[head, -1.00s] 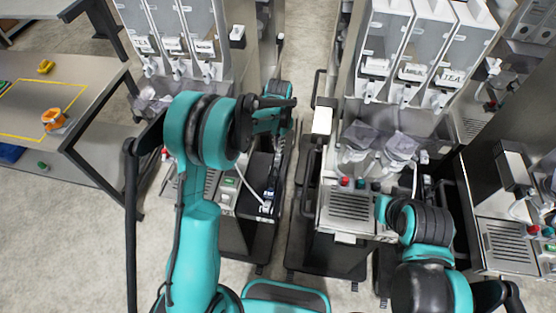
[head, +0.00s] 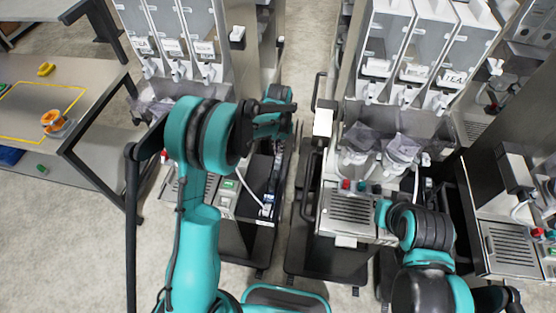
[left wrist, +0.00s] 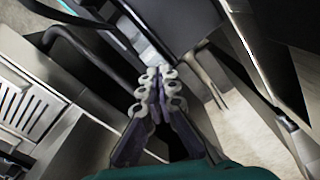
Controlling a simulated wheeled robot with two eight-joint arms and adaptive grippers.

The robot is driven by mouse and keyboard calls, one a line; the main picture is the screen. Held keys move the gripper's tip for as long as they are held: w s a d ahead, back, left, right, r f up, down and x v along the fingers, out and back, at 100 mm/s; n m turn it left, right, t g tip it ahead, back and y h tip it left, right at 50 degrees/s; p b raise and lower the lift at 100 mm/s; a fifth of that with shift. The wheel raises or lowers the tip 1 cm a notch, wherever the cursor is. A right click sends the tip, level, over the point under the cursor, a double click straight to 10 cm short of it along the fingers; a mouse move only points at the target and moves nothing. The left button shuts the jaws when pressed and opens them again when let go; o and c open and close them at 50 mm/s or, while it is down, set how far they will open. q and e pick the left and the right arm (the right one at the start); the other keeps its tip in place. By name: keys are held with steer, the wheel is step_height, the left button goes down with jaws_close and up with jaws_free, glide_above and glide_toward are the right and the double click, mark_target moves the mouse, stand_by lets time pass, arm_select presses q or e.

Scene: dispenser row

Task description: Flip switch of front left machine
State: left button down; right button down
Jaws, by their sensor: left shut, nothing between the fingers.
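The left dispenser machine (head: 185,45) stands upper left in the head view, partly hidden behind my left arm. A small white box (head: 237,36) sits high on its side. A green rocker switch (head: 228,184) and a pale panel show low on its front, beside a drip grille. My left gripper (left wrist: 155,95) is shut and empty in the left wrist view, its fingers close together over the gap beside a machine. In the head view it is hard to separate from the dark machine parts beyond my wrist. I see no contact with a switch. My right gripper is not in view.
Another dispenser machine (head: 350,205) stands right of the gap, with red and green buttons and a white side box (head: 323,121). A further machine (head: 510,245) is at far right. A metal table (head: 98,88) stands left. A black handle bar (left wrist: 85,60) lies close to my left gripper.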

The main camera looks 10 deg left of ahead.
arm_select(q)
steer(key=shift+f+b, duration=0.85)
steer(key=shift+f, duration=0.2)
stand_by(0.9)
steer(key=shift+r, duration=0.15)
steer(key=shift+r+p, duration=1.95)
steer(key=shift+r, duration=1.5)
